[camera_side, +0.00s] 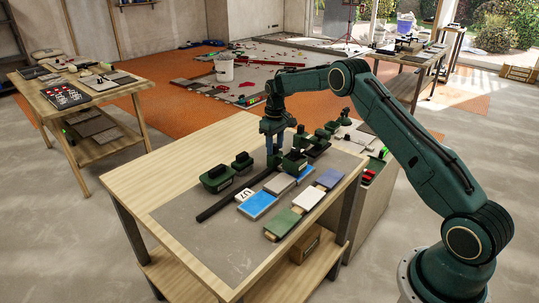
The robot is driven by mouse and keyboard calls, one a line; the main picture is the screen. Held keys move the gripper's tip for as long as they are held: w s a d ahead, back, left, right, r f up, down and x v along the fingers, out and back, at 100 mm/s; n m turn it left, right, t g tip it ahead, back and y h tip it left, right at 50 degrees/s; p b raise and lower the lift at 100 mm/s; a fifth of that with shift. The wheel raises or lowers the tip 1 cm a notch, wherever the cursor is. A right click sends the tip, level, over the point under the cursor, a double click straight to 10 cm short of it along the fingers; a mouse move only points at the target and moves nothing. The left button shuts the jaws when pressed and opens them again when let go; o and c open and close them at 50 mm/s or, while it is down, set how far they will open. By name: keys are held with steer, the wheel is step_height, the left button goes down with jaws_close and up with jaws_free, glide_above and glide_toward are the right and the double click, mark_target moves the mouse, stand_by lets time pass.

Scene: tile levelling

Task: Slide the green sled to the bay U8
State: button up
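My gripper (275,160) points down over the far middle of the work table, at the far end of a dark rail (222,206). Its fingers are too small and overlapped to show whether they are open or shut. Several dark green sled-like blocks with handles are in view. One block (217,179) and a smaller one (242,161) stand left of the rail, apart from my gripper. Another green block (294,163) is close beside my gripper on the right; I cannot tell whether they touch. A white card (244,195) reads U7. I cannot read a U8 mark.
A blue tile (257,204), a green tile (282,222), a purple-blue tile (329,178) and a grey tile (279,184) lie on the grey mat (205,247). More green blocks stand at the back right. The mat's near left part is clear.

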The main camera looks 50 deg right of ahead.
steer(key=shift+r, duration=3.45)
steer(key=shift+r, duration=0.15)
steer(key=shift+a+r, duration=0.15)
steer(key=shift+r, duration=0.1)
steer(key=s+a+r+t, duration=0.1)
steer(key=s+a+r, duration=0.5)
steer(key=s+r, duration=0.3)
steer(key=s+a+r+t, duration=0.2)
steer(key=s+a+r, duration=0.5)
steer(key=r, duration=0.3)
steer(key=s+a+f+t, duration=0.1)
steer(key=s+a, duration=0.2)
steer(key=s, duration=0.9)
steer(key=s+a+f+t, duration=0.1)
steer(key=s+a, duration=0.3)
steer(key=s, duration=0.9)
steer(key=shift+a+f+t, duration=0.25)
steer(key=shift+f+t, duration=0.05)
steer(key=shift+f, duration=0.1)
